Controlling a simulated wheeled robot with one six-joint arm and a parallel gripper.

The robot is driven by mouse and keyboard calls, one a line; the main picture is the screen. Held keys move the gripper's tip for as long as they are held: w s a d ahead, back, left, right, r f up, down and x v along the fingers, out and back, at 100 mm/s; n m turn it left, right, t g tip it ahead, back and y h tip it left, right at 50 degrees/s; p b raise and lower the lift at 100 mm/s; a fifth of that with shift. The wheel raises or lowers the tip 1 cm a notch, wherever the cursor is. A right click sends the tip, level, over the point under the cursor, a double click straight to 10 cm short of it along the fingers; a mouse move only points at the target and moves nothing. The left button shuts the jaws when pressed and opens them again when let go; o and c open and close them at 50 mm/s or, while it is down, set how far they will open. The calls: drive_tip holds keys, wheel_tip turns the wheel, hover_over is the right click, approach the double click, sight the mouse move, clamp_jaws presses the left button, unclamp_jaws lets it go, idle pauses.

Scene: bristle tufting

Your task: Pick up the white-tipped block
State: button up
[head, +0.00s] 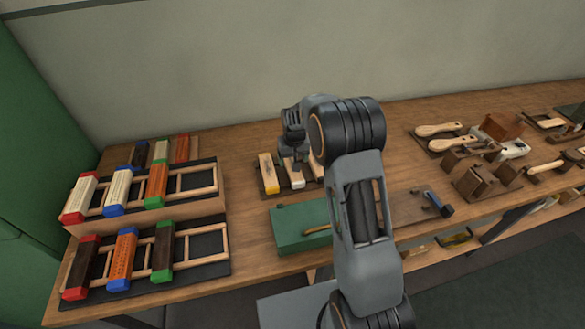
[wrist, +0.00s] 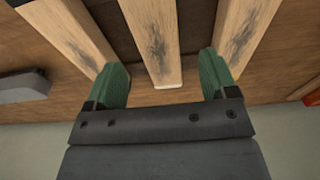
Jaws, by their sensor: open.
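The white-tipped block (head: 295,179) lies on a dark tray on the bench, between a yellow-tipped block (head: 268,174) on its left and another pale block (head: 317,170) partly hidden by my arm. In the wrist view the white-tipped block (wrist: 155,40) is in the middle, pale wood with dark smudges and a white end edge. My gripper (head: 295,157) is over its far end, pointing down. In the wrist view my gripper (wrist: 164,80) is open, with one green finger on each side of this block and visible gaps. I cannot tell how low the fingertips are.
Two racks of color-ended blocks (head: 150,190) stand at the left. A green box (head: 300,228) is in front of the tray. Brushes (head: 437,130) and wooden blocks (head: 475,183) lie at the right. The wall is behind the bench.

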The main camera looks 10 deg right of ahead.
drive_tip(key=f, duration=0.4)
drive_tip(key=shift+w+f+p, duration=0.35)
drive_tip(key=shift+w+f, duration=0.05)
drive_tip(key=c, duration=1)
drive_tip(key=shift+c, duration=0.4)
drive_tip(key=shift+r, duration=0.15)
